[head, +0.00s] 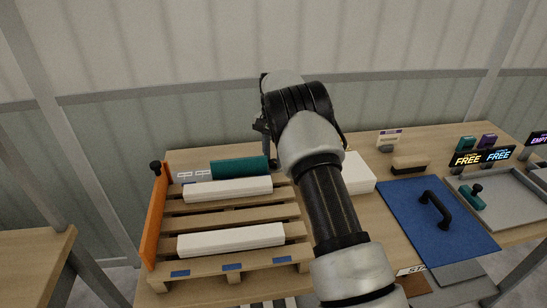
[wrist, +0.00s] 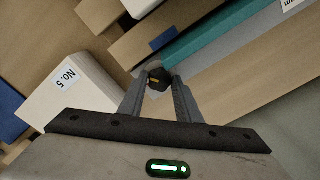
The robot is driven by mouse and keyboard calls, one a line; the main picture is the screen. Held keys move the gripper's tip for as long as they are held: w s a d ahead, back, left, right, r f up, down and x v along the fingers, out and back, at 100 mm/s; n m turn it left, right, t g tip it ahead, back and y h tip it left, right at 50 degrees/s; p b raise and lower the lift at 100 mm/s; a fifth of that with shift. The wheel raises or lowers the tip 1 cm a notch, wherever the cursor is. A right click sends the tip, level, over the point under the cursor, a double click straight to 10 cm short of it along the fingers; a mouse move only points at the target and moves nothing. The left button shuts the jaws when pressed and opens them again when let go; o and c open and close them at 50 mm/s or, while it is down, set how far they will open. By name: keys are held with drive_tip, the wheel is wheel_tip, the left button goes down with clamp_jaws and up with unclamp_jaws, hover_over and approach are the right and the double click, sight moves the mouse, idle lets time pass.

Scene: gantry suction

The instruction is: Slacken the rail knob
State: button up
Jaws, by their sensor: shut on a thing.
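In the wrist view, a black knob (wrist: 159,79) with a small yellow-orange mark sits between the fingertips of my gripper (wrist: 160,84). The fingers are shut on it, one on each side. A teal bar (wrist: 215,32) runs just beyond the knob, and I cannot tell what the knob is mounted on. In the head view, my arm hides the knob and most of my gripper. The teal bar (head: 240,167) shows there at the back of the pallet. Another black knob (head: 156,167) stands atop the orange panel (head: 155,225) at the pallet's left side.
Two white boxes (head: 232,239) lie on the wooden pallet (head: 240,210). A white box (head: 360,172) stands right of my arm and also shows in the wrist view (wrist: 72,88). Farther right are a blue board (head: 420,195) with a black handle and a grey tray (head: 505,190).

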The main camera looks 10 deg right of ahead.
sight(274, 161)
drive_tip(key=shift+n, duration=0.3)
drive_tip(key=n, duration=0.2)
drive_tip(key=shift+n+p, duration=0.3)
drive_tip(key=shift+p, duration=0.1)
drive_tip(key=shift+n, duration=1.9)
drive_tip(key=o, duration=1.1)
drive_tip(key=shift+c, duration=0.2)
wheel_tip(274, 161, up, 18)
drive_tip(key=p, duration=0.2)
drive_tip(key=shift+f, duration=0.25)
